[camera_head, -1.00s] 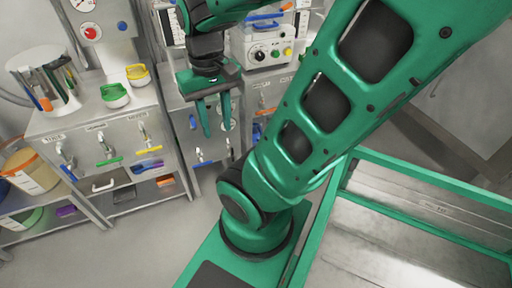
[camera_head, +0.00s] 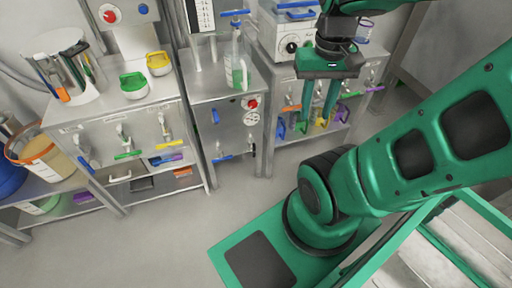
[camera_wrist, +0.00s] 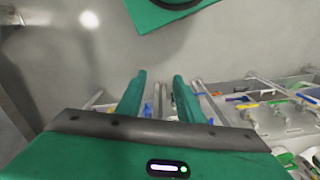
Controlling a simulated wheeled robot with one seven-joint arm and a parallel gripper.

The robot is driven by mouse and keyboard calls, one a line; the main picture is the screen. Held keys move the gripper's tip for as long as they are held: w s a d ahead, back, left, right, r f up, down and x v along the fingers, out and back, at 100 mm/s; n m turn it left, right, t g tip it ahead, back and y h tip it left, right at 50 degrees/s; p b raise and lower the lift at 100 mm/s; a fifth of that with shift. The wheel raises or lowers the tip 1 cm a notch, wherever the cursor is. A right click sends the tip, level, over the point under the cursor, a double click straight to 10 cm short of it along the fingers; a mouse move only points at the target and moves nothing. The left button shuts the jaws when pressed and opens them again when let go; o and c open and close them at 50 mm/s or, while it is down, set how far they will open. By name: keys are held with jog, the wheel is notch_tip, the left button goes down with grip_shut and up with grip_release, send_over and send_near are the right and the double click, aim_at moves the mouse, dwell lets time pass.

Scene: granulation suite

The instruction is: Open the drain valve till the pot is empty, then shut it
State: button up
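My gripper (camera_head: 315,117) hangs fingers down in front of the right bench, with its two fingers apart and nothing between them. The wrist view also shows the gap between the fingertips (camera_wrist: 158,76). A steel pot (camera_head: 80,68) stands on the left bench; its contents cannot be made out. Below it on the bench front are taps with a blue handle (camera_head: 86,164), a green handle (camera_head: 128,154) and a yellow handle (camera_head: 167,143). The middle cabinet has a blue-handled valve (camera_head: 222,159) low on its front. I cannot tell which is the drain valve. My gripper touches none of them.
A bottle with green liquid (camera_head: 238,72) stands on the middle cabinet, above a red knob (camera_head: 251,103) and a dial (camera_head: 253,119). A grey box with a dial (camera_head: 290,38) stands on the right bench. An orange-rimmed bucket (camera_head: 36,150) is at far left. The floor (camera_head: 165,228) ahead is clear.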

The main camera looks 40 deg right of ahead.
jog(key=n+t+h, duration=0.1)
jog(key=n+t, duration=0.2)
jog(key=t, duration=0.1)
send_over(254, 145)
jog(key=s, duration=0.3)
notch_tip(254, 145, down, 45)
jog(key=x, duration=0.9)
jog(key=shift+w+f, duration=0.1)
jog(key=shift+w, duration=0.35)
